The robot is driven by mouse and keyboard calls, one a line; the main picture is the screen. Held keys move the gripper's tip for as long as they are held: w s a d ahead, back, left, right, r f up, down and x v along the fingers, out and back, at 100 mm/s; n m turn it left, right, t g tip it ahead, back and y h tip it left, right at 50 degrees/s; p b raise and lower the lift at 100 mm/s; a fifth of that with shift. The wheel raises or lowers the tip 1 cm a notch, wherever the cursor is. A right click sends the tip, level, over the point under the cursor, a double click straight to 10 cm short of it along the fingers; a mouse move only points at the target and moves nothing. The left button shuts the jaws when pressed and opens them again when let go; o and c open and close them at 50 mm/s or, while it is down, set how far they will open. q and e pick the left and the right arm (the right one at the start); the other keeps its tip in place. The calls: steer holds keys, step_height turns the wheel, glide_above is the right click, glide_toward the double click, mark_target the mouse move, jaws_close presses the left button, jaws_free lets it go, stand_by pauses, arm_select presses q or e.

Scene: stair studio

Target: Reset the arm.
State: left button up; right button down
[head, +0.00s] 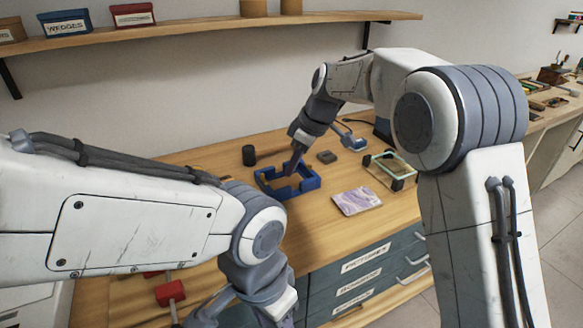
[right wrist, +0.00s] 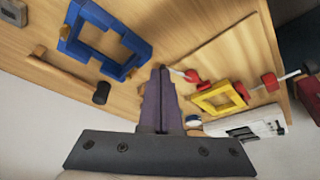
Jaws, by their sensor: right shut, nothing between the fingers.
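My right gripper (head: 289,172) reaches down over the workbench, close to the blue frame (head: 312,183). In the head view its dark fingertips overlap the frame's opening; I cannot tell the height between them. In the right wrist view the purple-grey fingers (right wrist: 161,72) lie together and hold nothing, and the blue frame (right wrist: 72,45) is off to the upper left, apart from them.
A yellow frame (right wrist: 218,98) with red clamps shows in the right wrist view. Labelled drawers (head: 365,258) are below. A shelf (head: 200,33) runs along the wall.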

steer(key=s+d+r+m+h+p, duration=0.1)
steer(key=s+m, duration=0.1)
steer(key=s, duration=0.8)
steer(key=s+d+r+m+h+p, duration=0.1)
steer(key=s+r+m, duration=0.1)
steer(key=s, duration=0.8)
steer(key=s+d+f+m+p, duration=0.1)
steer(key=s+d+f, duration=0.1)
steer(key=s+d, duration=0.2)
steer(key=s+d+f+m+g+h, duration=0.1)
steer(key=s+d+m, duration=0.1)
steer(key=s, duration=0.9)
steer(key=shift+d+f+p, duration=0.35)
steer(key=shift+d+f, duration=0.05)
steer(key=shift+d, duration=0.45)
